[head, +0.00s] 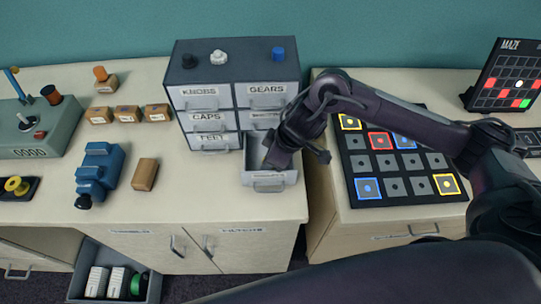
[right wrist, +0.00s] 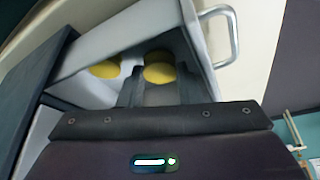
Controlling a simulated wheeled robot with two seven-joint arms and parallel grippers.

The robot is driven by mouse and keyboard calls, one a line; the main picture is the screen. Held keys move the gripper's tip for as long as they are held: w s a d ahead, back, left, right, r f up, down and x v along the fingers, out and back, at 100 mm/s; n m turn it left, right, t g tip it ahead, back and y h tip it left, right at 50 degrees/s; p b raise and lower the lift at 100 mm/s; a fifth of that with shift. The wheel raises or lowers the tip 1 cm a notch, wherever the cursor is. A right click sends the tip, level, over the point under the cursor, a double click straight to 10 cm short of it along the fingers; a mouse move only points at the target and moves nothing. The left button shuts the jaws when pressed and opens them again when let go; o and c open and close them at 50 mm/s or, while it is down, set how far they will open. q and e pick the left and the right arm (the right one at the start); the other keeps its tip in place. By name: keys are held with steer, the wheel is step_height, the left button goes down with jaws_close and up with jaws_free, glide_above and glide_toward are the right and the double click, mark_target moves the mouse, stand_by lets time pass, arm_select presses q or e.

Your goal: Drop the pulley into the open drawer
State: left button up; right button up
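The open drawer (head: 270,184) sticks out at the lower right of the grey cabinet. Its wall and handle (right wrist: 226,38) fill the top of the right wrist view. My right gripper (head: 278,158) points down over the drawer; its fingers (right wrist: 160,85) frame a yellow pulley (right wrist: 158,73), which sits centred and snug between them. The pulley is hidden in the head view. A second yellow round piece (right wrist: 105,68) lies left of the fingers, inside the drawer, partly hidden. My left gripper is not in view.
The cabinet (head: 235,72) has closed, labelled drawers and several knobs on top. A blue motor-like part (head: 100,170), wooden blocks (head: 145,174) and a yellow spool (head: 17,186) lie on the left counter. A button board (head: 395,160) stands right. A low open drawer (head: 150,289) is below.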

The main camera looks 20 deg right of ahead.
steer(key=shift+o, duration=0.9)
steer(key=shift+r, duration=0.3)
steer(key=p+v, duration=0.1)
steer(key=v, duration=1.1)
steer(key=shift+r, duration=0.35)
